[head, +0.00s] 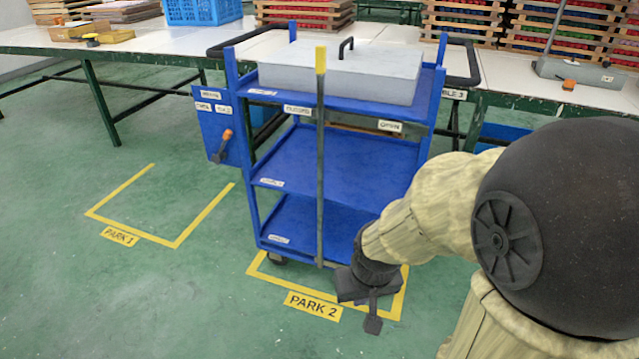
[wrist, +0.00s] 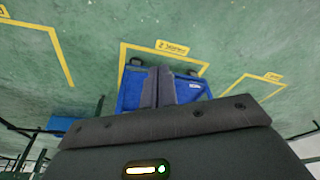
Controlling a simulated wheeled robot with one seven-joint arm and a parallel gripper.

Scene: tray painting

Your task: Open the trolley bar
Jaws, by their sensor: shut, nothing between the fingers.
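The blue trolley (head: 335,165) stands upright with three shelves in the head view. The trolley bar (head: 320,170), a thin upright dark bar with a yellow top, crosses its open front, beside the left label and apart from the "OPEN" label (head: 390,126) to its right. My gripper (head: 372,318) is low, to the right of the bar's lower end, with its fingers shut and empty; it appears apart from the bar. In the wrist view, the shut fingers (wrist: 158,85) overlap the blue trolley (wrist: 188,88); I cannot make out the bar there.
A grey lidded box (head: 340,72) sits on the trolley's top shelf. A blue panel with an orange-tipped lever (head: 226,136) is at its left. Yellow floor lines mark "PARK 2" (head: 313,305) and an empty bay (head: 160,205) at left. White tables (head: 130,38) stand behind.

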